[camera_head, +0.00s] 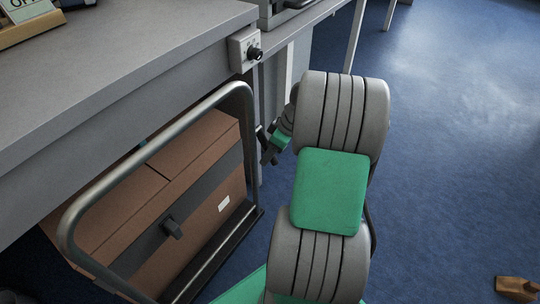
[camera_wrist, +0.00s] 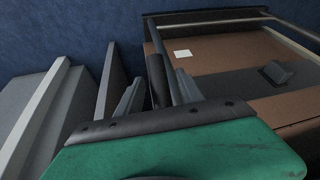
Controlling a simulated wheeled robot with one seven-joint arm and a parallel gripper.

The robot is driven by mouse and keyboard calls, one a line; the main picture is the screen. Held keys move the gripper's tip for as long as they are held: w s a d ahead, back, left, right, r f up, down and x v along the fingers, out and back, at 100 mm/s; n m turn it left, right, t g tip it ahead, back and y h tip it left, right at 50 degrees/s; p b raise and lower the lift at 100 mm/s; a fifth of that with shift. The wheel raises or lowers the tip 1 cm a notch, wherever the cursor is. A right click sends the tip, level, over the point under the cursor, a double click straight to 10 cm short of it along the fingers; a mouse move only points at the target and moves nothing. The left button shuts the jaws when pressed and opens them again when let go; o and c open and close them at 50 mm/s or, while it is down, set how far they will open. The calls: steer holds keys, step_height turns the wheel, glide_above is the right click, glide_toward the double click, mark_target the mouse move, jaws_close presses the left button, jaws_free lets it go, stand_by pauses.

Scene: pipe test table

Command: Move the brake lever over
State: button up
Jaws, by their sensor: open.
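A trolley with a bent grey tube handle (camera_head: 160,148) stands beside the bench. A dark, rounded grip (camera_wrist: 157,80), which looks like the brake lever, stands beside the trolley's tube in the wrist view. My gripper (camera_head: 270,148) is low by the trolley's right-hand post in the head view. In the wrist view its two grey fingers are apart, with the dark grip showing between them. I cannot tell whether either finger touches it. The lever's lower part is hidden behind the gripper body, and in the head view it is too small to tell clearly.
A brown box (camera_head: 190,165) with a dark band and knob sits on the trolley. The grey bench (camera_head: 130,50) is at the upper left, with a black-knobbed switch box (camera_head: 244,50) on its edge. Blue floor (camera_head: 460,150) is open on the right; a small brown block (camera_head: 516,288) lies there.

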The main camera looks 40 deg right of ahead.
jaws_close()
stand_by(0.4)
stand_by(1.0)
